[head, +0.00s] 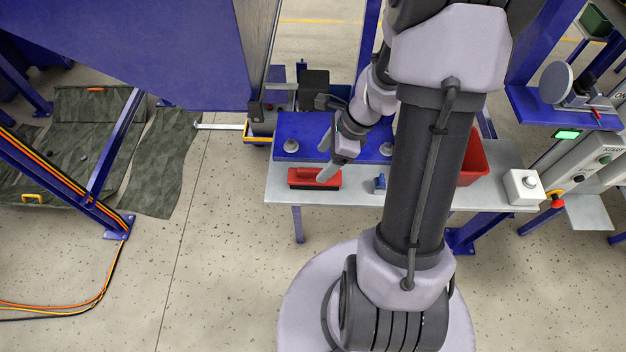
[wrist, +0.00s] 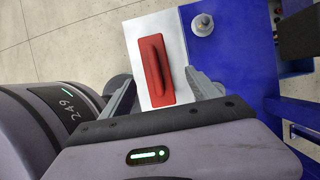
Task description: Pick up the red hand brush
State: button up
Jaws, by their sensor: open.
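The red hand brush (head: 315,177) lies on the front left part of the grey metal table in the head view, with dark bristles along its lower edge. In the wrist view the red brush (wrist: 155,66) shows its long raised handle, and its near end reaches between the fingers. My gripper (head: 326,163) is above the brush near its right half. In the wrist view my gripper (wrist: 160,88) is open, with one finger on each side of the brush and gaps between them. How high the fingers are above the brush is hard to tell.
A blue plate (head: 300,128) with grey knobs lies right behind the brush. A small blue item (head: 380,183) stands to the right on the grey table (head: 350,198). A red bin (head: 473,160) and a white box with a button (head: 522,187) are farther right.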

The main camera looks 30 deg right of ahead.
aim_at(316, 169)
jog(key=b+x, duration=0.1)
jog(key=x, duration=0.1)
jog(key=b+x, duration=0.1)
jog(key=x, duration=0.2)
jog(key=shift+s+a+f+b, duration=0.25)
jog(key=shift+a+f+b, duration=0.15)
jog(key=shift+w+a+f, duration=0.1)
jog(key=shift+f, duration=0.1)
jog(key=shift+r, duration=0.1)
grip_shut()
jog(key=shift+r+p, duration=0.4)
jog(key=shift+r, duration=0.15)
notch_tip(316, 169, up, 3)
jog(key=shift+f+p, duration=0.15)
jog(key=shift+p, duration=0.6)
jog(key=s+d, duration=0.2)
jog(key=s, duration=0.5)
jog(key=s+d+r, duration=0.1)
jog(key=s+d, duration=0.2)
jog(key=s, duration=0.5)
jog(key=shift+r+p, duration=0.15)
jog(key=shift+p, duration=0.3)
jog(key=shift+s, duration=0.1)
